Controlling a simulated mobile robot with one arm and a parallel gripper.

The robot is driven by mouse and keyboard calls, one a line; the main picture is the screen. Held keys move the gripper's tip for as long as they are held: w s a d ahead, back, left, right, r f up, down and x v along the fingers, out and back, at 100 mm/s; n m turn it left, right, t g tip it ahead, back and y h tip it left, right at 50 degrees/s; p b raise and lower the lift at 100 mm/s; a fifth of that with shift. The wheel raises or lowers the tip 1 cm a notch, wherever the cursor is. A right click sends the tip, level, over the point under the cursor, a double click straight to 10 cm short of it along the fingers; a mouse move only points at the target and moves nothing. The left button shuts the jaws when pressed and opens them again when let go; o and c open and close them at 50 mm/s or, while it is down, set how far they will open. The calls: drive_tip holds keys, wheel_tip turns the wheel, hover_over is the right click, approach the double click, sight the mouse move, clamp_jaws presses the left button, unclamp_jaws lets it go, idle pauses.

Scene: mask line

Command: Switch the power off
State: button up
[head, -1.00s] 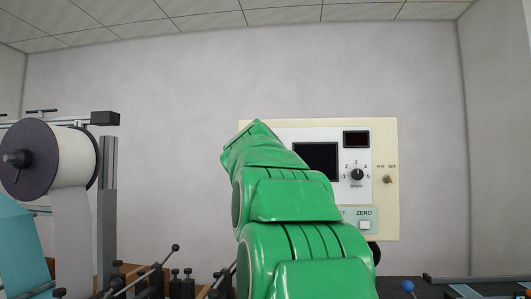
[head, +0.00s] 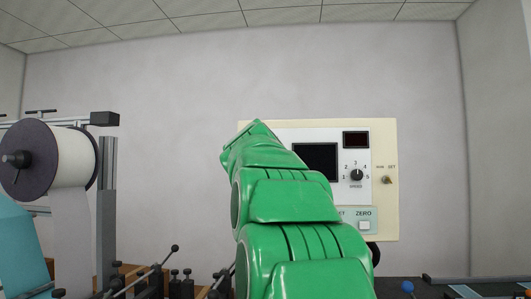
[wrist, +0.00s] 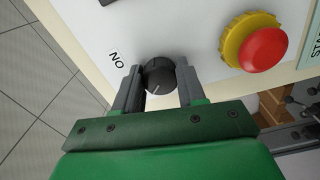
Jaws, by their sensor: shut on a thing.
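The cream control panel (head: 386,215) stands at the back in the head view, its left part hidden behind my green arm. In the wrist view a black rotary knob (wrist: 158,74) with a pale pointer line sits on the white panel face (wrist: 185,35). Lettering beside it shows upside down and looks like "ON". My gripper (wrist: 158,88) is shut on this knob, one grey finger on each side. The head view does not show the gripper or this knob.
A red button with a yellow collar (wrist: 257,47) is right of the knob in the wrist view. In the head view the panel carries a speed dial (head: 356,175) and dark displays (head: 316,161). A large roll (head: 68,157) stands at the left.

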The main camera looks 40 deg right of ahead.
drive_tip(key=shift+a, duration=0.1)
idle(0.3)
drive_tip(key=o, duration=1.1)
drive_tip(key=shift+c, duration=0.2)
drive_tip(key=v, duration=0.7)
drive_tip(key=shift+s+a, duration=0.25)
